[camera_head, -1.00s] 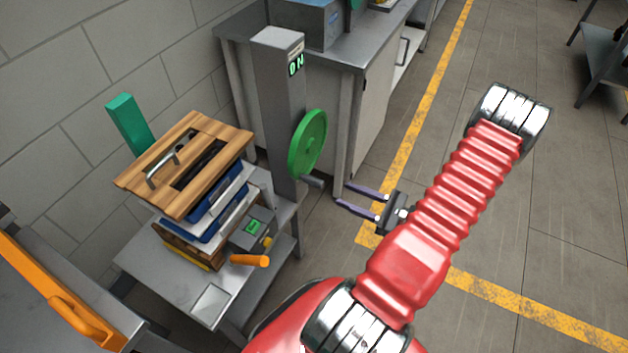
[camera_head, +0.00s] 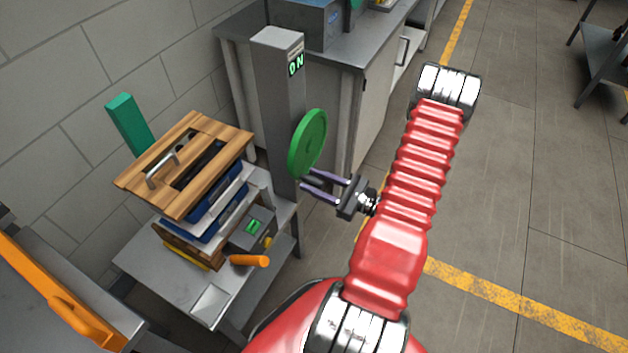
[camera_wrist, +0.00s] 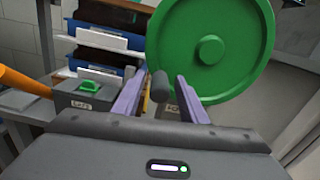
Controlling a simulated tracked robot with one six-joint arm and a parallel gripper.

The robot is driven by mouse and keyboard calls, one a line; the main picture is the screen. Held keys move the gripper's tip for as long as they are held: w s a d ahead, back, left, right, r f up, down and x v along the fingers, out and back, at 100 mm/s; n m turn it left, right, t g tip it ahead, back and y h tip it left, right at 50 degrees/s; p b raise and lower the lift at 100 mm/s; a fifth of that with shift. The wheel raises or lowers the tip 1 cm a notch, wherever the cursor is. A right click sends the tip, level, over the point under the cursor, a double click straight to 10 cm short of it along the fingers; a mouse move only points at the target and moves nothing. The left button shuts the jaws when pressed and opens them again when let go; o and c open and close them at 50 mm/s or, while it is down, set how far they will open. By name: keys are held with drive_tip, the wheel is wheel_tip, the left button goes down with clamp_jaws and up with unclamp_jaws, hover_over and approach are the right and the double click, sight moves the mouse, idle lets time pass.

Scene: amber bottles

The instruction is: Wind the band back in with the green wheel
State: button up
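The green wheel (camera_head: 308,143) stands upright on the side of a grey post (camera_head: 280,110) with a lit sign on top. In the wrist view the wheel (camera_wrist: 212,48) fills the upper middle, with a round hub. A dark grey handle (camera_wrist: 160,88) sticks out from the wheel's lower part. My gripper (camera_head: 305,178) is at the wheel's lower edge. Its two purple fingers are open, and in the wrist view my gripper (camera_wrist: 160,78) has the handle between them, with gaps on both sides. I cannot make out a band in either view.
Left of the post, a metal table (camera_head: 145,262) carries stacked blue trays (camera_head: 205,215) under a wooden lid (camera_head: 205,150), and a grey box with an orange handle (camera_head: 250,260). A grey cabinet (camera_head: 375,100) stands behind the post. Open floor lies right.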

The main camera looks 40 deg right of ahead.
drive_tip(key=shift+w+a, duration=0.1)
drive_tip(key=shift+w, duration=0.2)
drive_tip(key=shift+c, duration=0.3)
clamp_jaws()
drive_tip(key=shift+d, duration=0.25)
drive_tip(key=shift+a, duration=0.15)
